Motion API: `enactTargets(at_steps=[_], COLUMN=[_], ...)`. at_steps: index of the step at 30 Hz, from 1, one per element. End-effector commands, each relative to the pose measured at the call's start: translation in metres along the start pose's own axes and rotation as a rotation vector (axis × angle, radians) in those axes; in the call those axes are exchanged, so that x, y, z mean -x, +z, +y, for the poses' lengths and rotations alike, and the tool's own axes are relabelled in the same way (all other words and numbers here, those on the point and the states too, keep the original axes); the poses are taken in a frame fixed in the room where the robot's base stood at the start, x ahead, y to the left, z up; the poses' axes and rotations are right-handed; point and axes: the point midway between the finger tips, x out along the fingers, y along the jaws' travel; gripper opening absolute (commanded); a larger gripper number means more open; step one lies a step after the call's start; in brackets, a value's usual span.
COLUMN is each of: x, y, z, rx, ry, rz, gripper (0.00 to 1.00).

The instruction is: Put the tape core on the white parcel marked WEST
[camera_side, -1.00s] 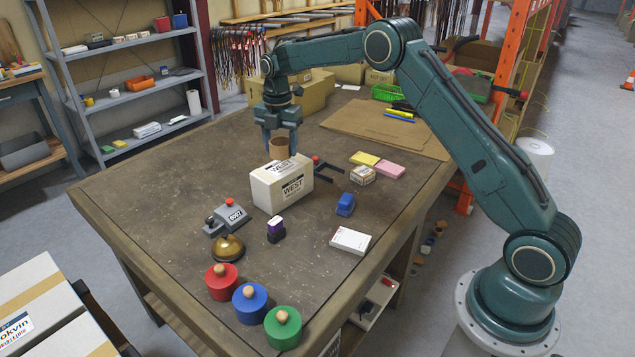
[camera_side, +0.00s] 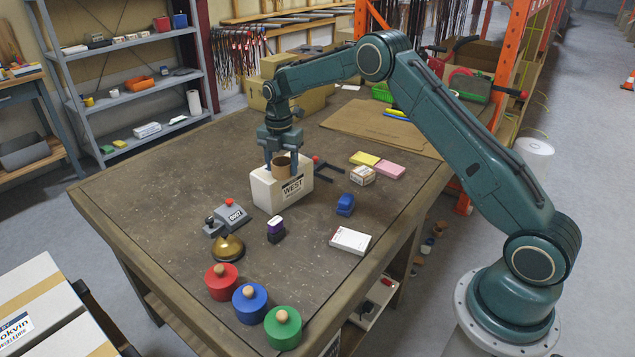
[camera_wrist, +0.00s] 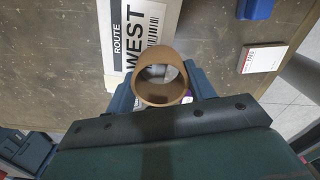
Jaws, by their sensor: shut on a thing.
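The tape core (camera_side: 284,171) is a short brown cardboard ring. My gripper (camera_side: 281,158) is shut on it, one finger on each side. The core is upright over the top of the white parcel (camera_side: 264,192); its lower edge appears at or just above the top face, and I cannot tell if they touch. The parcel stands on the table with WEST printed on its front and top labels. In the wrist view the core (camera_wrist: 165,98) sits between the fingers with its opening visible, and the parcel's WEST label (camera_wrist: 130,38) lies beyond it.
Near the parcel stand a grey numbering device (camera_side: 229,217), a brass bell (camera_side: 228,248), a purple stamp (camera_side: 276,230), a blue item (camera_side: 345,204) and a white card box (camera_side: 350,240). Red, blue and green knobbed discs (camera_side: 249,303) line the front. The table's left side is clear.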

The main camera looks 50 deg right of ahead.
Motion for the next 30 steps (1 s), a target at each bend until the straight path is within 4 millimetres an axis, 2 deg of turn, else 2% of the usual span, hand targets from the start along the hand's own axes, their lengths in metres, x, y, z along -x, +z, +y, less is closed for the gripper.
enactTargets(at_steps=[8, 9, 12, 23, 30], x=[-0.003, -0.003, -0.003, -0.001, 0.015], y=[0.0, 0.0, 0.0, 0.0, 0.0], z=[0.0, 0.0, 0.0, 0.0, 0.0], rx=[0.0, 0.0, 0.0, 0.0, 0.0], ry=[-0.001, 0.0, -0.001, 0.0, 0.001], rz=[0.0, 0.0, 0.0, 0.0, 0.0], gripper=[0.32, 0.6, 0.76, 0.76, 0.76])
